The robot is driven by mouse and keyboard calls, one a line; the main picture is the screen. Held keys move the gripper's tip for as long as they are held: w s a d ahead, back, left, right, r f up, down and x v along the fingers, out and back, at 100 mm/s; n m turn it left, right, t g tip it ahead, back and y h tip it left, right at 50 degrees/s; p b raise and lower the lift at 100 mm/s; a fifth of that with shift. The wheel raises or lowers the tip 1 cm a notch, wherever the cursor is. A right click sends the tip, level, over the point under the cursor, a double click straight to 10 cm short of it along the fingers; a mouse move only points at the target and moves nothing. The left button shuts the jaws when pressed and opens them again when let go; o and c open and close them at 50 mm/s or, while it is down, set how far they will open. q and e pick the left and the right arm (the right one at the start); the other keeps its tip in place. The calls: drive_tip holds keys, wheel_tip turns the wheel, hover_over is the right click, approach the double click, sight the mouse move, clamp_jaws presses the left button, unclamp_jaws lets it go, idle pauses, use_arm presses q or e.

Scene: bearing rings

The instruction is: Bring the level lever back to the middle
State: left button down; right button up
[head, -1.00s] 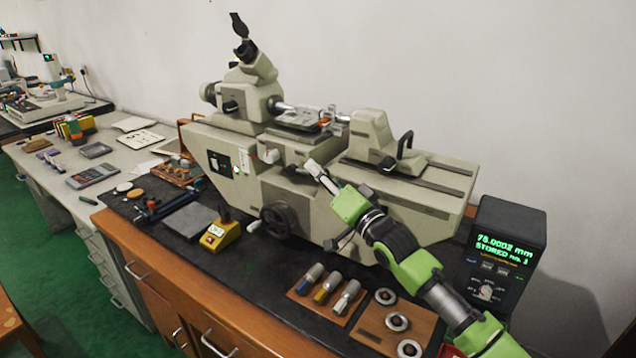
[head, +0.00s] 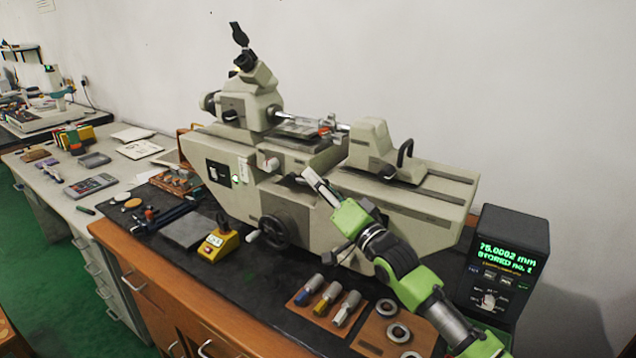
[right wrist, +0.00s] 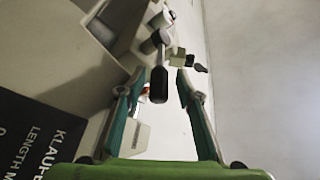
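My right gripper (head: 308,174) is in front of the grey-green measuring machine (head: 395,215), near the middle of its front. In the right wrist view the two fingers of the right gripper (right wrist: 160,76) stand apart. A lever with a black grip (right wrist: 159,86) shows between them, with a visible gap to each finger. It looks like the level lever. In the head view a small dark part (head: 292,181) shows just left of the fingertips; I cannot tell if it is the same lever. My left gripper is not in view.
Below the machine are a handwheel (head: 276,231), a yellow box (head: 218,244) and a wooden board with several rings (head: 398,333). A black display box (head: 507,258) stands at the right, close to my right arm. A bench with tools extends left.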

drive_tip(key=v, duration=0.7)
drive_tip(key=shift+s+d, duration=0.2)
drive_tip(key=shift+s, duration=0.1)
